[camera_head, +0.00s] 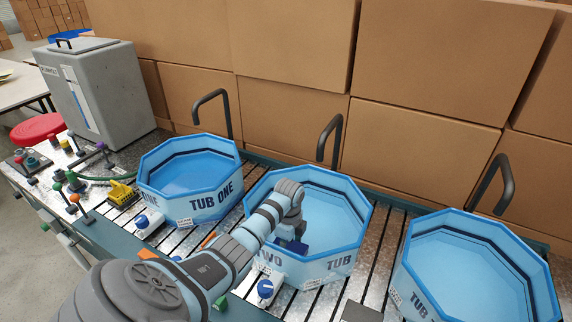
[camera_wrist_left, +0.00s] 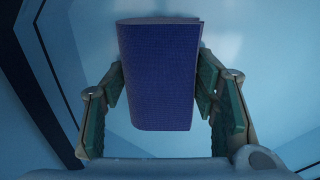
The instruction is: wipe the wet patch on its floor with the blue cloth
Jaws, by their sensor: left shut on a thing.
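My left gripper (camera_wrist_left: 160,90) is shut on the blue cloth (camera_wrist_left: 160,75), a folded dark blue piece held between the two fingers in the left wrist view. In the head view, the cloth (camera_head: 297,247) shows as a small dark blue patch inside tub two (camera_head: 345,266), near its front wall. My left arm reaches over the front rim of this tub. Its pale blue floor (camera_head: 325,215) shows behind the gripper. I cannot make out a clear wet patch; a lighter sheen lies beyond the cloth in the wrist view. Whether the cloth touches the floor is unclear. My right gripper is not in view.
Tub one (camera_head: 215,203) stands to the left and another tub (camera_head: 480,270) to the right. Black curved spouts, such as the middle one (camera_head: 336,135), rise behind the tubs. A blue knob (camera_head: 265,288) stands before tub two. Cardboard boxes (camera_head: 290,40) wall off the back.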

